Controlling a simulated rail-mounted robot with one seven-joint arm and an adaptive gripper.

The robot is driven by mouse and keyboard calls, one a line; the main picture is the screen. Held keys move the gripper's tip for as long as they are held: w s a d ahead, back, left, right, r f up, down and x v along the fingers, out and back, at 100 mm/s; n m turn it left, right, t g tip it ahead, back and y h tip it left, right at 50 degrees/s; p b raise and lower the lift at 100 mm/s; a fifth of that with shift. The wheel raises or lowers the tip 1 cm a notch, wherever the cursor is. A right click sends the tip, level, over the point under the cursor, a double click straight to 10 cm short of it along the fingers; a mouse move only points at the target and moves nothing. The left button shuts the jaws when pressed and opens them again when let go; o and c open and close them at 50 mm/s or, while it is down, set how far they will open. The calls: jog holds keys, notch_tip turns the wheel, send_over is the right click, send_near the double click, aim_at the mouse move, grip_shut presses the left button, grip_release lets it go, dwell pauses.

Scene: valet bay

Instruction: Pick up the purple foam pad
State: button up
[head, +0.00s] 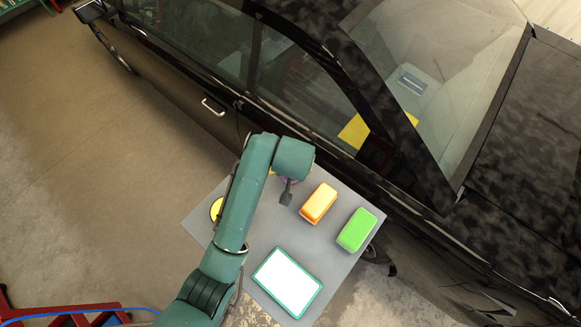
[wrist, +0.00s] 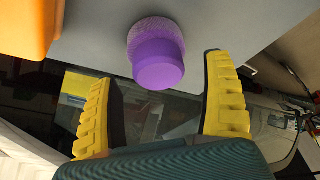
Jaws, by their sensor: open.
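The purple foam pad (wrist: 156,52) shows in the wrist view as a round, stepped piece on the grey table top. It lies ahead of the fingertips and, in the picture, between them sideways, with no contact visible. In the head view it is almost all hidden under my arm's end, with only a sliver of purple showing. My gripper (wrist: 157,92) is open and empty, its yellow ridged fingers spread wide. In the head view my gripper (head: 286,190) is over the upper part of the table, left of the orange block.
The grey table (head: 343,263) carries an orange block (head: 318,203), a green block (head: 356,230), a white panel with a green rim (head: 288,283) and a yellow round piece (head: 216,209) partly behind my arm. A black car (head: 190,85) stands close along the table's upper side.

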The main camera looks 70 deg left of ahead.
jog(key=shift+a+f, duration=0.15)
jog(key=shift+f, duration=0.45)
jog(key=c, duration=1.3)
notch_tip(320, 180, up, 10)
jog(key=shift+r+b, duration=0.1)
jog(key=shift+b, duration=0.35)
jog(key=o, duration=0.5)
jog(key=c, duration=0.5)
